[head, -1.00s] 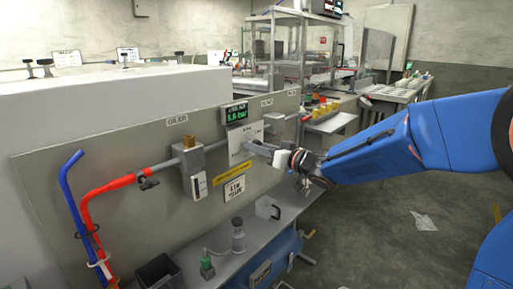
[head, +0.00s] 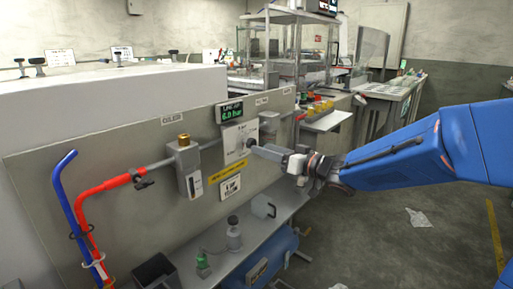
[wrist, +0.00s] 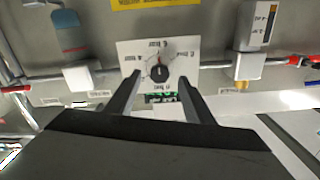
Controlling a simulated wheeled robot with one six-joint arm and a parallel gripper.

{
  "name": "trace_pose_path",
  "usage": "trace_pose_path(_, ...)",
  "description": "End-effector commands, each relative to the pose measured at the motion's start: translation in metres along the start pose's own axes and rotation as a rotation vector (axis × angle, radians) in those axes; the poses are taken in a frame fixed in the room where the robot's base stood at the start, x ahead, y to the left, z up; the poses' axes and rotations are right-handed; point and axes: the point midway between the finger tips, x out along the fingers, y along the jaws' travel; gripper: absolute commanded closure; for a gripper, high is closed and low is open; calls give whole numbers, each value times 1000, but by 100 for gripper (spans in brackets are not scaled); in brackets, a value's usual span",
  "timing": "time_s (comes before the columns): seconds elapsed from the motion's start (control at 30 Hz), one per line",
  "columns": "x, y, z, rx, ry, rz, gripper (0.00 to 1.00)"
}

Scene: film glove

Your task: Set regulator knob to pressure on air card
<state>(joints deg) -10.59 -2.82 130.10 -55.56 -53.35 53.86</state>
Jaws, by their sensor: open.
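The regulator knob (wrist: 159,74) is black and round with a red mark, on a white dial plate (wrist: 130,50) with printed values. In the wrist view it lies between the open fingers of my gripper (wrist: 159,82); I cannot tell if they touch it. In the head view my gripper (head: 254,147) reaches the dial plate (head: 236,137) from the right. The green display (head: 231,114) above seems to read 6.0 bar. A small white card (head: 230,188), possibly the air card, is below the yellow label; its print is too small to read surely.
The oiler unit (head: 189,168) with a brass top stands left of the dial. Red (head: 110,184) and blue (head: 68,180) pipes run at far left. A shelf (head: 215,250) below holds small bottles and a clear container. Open floor lies to the right.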

Motion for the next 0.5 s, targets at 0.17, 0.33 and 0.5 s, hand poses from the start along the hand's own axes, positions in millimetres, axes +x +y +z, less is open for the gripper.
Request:
trace_pose_path(0.17,-36,1,0,-1,1,4,52)
trace_pose_path(0.33,-66,1,0,-1,0,3,52)
trace_pose_path(0.5,-90,1,0,0,0,3,52)
